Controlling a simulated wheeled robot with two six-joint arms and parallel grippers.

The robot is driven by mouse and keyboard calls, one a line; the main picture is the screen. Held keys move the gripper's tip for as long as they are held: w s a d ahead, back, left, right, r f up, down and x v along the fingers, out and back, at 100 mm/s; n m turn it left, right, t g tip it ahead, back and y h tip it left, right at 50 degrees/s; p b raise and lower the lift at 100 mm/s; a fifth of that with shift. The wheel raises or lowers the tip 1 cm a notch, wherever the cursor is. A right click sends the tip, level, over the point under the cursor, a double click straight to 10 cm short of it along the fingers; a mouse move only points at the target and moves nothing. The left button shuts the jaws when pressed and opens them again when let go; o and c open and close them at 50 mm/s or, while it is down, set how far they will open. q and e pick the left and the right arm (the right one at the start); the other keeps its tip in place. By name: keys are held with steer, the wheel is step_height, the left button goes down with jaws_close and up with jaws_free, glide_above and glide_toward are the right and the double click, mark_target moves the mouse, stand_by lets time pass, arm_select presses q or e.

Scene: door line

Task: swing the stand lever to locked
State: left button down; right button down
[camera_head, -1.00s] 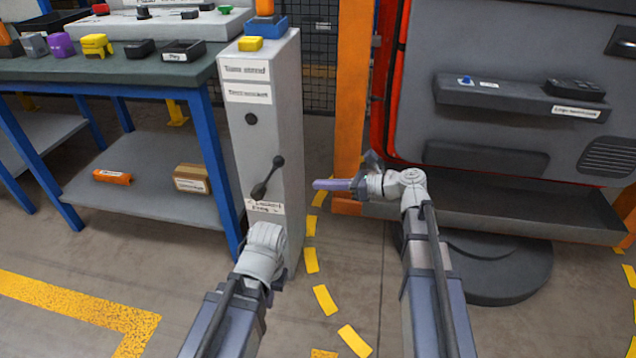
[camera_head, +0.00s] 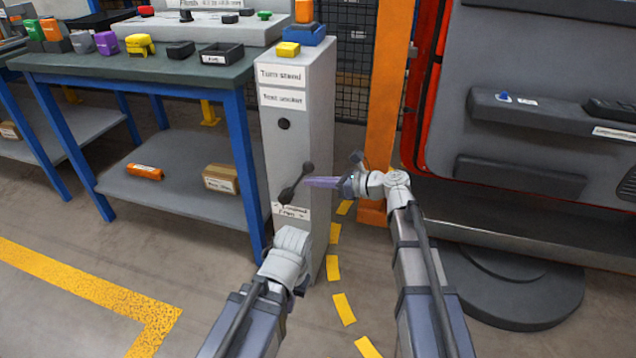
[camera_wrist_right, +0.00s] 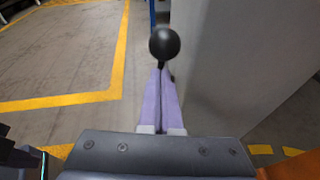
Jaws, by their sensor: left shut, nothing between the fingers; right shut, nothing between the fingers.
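The grey stand (camera_head: 297,130) stands upright, with a black lever (camera_head: 295,185) on its front face. A small white label (camera_head: 291,211), too small to read surely, sits below the lever. My right gripper (camera_head: 310,182) is shut and empty, its purple fingers pointing left, right by the knob. In the right wrist view the black knob (camera_wrist_right: 165,42) is at the tips of the shut fingers (camera_wrist_right: 161,75); contact is unclear. My left gripper (camera_head: 288,262) is low in front of the stand, its fingers hidden.
A workbench (camera_head: 140,75) with blue legs and a lower shelf stands left of the stand. An orange post (camera_head: 384,110) and a grey door panel (camera_head: 550,80) are on the right.

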mark_target(299, 178)
steer(key=a+r+h+p, duration=0.1)
steer(key=p, duration=0.3)
steer(key=w+a+r+g+h+p, duration=0.1)
steer(key=a+p, duration=0.1)
steer(key=p, duration=0.2)
steer(key=a+r+h+p, duration=0.1)
steer(key=r+h+p, duration=0.1)
steer(key=p, duration=0.1)
steer(key=shift+w+a+r+g+p, duration=0.1)
steer(key=shift+w+a+g+p, duration=0.2)
steer(key=shift+g+p, duration=0.1)
steer(key=w+a+h+p, duration=0.1)
steer(key=a, duration=0.1)
steer(key=a+g+h+p, duration=0.1)
steer(key=a+h+p, duration=0.1)
steer(key=a, duration=0.1)
steer(key=w+a+h+p, duration=0.1)
steer(key=a+p, duration=0.1)
steer(key=a, duration=0.1)
steer(key=shift+w+a+f+n+g+h, duration=0.1)
steer(key=shift+w+f+n+g+h, duration=0.2)
steer(key=shift+n+h, duration=0.1)
steer(key=shift+a, duration=0.25)
steer(key=shift+d+r, duration=0.1)
